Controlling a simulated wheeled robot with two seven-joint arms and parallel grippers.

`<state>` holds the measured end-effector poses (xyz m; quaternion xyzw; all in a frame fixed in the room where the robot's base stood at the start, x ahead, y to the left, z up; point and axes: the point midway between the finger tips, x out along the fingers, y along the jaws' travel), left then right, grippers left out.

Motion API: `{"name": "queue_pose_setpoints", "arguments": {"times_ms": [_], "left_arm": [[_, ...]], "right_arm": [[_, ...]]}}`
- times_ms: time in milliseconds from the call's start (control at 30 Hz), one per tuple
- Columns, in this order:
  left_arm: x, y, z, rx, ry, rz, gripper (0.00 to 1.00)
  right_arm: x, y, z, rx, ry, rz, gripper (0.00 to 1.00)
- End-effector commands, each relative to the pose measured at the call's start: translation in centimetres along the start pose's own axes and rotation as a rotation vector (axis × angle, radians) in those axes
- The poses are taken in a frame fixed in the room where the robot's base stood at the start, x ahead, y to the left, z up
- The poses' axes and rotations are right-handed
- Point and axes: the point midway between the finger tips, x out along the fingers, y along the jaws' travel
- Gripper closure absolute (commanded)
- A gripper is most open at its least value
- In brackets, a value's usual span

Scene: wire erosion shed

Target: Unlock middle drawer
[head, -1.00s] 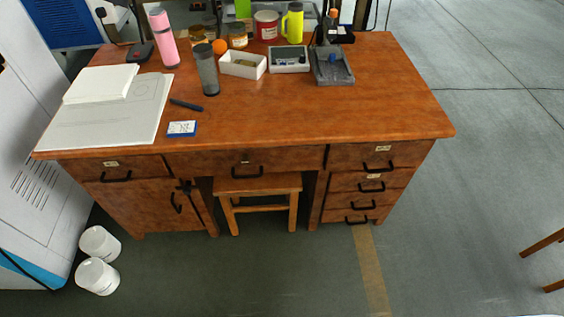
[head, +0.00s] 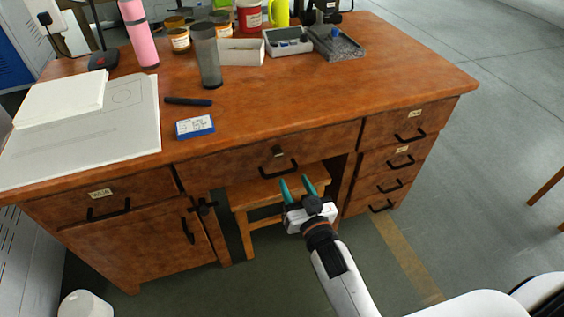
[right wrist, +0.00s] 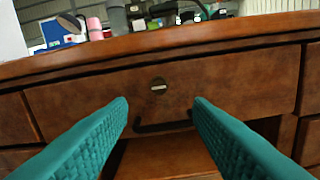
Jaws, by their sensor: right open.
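The middle drawer (head: 240,160) is shut, under the front edge of the desk, with a dark bar handle (head: 280,170). Its lock (head: 278,151) is a small metal piece above the handle. In the right wrist view the lock (right wrist: 158,85) is a round disc with a pale, roughly level bar across it. My right gripper (head: 298,182) is open and empty, in front of and a little below the drawer handle. In the right wrist view its teal fingers (right wrist: 160,108) stand apart, one each side below the lock, partly covering the handle. My left gripper is not in view.
A wooden stool (head: 247,198) stands under the middle drawer. Other drawers and a cupboard flank it. The desk top (head: 300,95) carries a grey tumbler (head: 208,65), papers, a blue-and-white box (head: 195,126), a dark pen and trays. The floor in front is mostly clear.

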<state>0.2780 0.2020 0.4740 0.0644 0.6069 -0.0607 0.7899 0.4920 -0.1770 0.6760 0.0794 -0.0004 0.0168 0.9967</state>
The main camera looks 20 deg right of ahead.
Motion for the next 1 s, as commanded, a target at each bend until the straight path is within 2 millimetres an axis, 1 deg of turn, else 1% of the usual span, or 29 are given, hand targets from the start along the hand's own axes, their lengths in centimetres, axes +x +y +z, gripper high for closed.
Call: {"name": "queue_pose_setpoints", "arguments": {"times_ms": [33,100,300,400,500,667,900,967,1000], "left_arm": [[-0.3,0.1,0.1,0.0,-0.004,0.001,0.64],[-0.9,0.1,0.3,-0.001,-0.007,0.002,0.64],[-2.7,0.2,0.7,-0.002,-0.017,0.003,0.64],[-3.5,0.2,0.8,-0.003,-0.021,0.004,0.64],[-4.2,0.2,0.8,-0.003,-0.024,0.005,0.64],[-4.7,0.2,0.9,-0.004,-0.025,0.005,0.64],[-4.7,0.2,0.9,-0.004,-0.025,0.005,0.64],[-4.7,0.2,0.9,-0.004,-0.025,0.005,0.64],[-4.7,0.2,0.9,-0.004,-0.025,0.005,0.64]], "right_arm": [[1.1,0.0,0.1,-0.001,-0.004,0.001,0.54],[2.6,0.0,0.0,-0.002,-0.003,0.002,0.54],[6.5,0.0,-0.1,0.0,-0.001,0.001,0.54],[8.0,0.0,-0.1,-0.001,0.0,0.001,0.54],[9.0,0.0,-0.1,-0.001,0.001,0.001,0.54],[9.7,0.0,-0.1,0.0,0.002,0.0,0.54],[9.7,0.0,-0.1,0.0,0.003,0.0,0.54],[9.7,0.0,-0.1,0.0,0.003,0.0,0.64],[9.7,0.0,-0.1,0.0,0.003,0.0,0.7]]}}
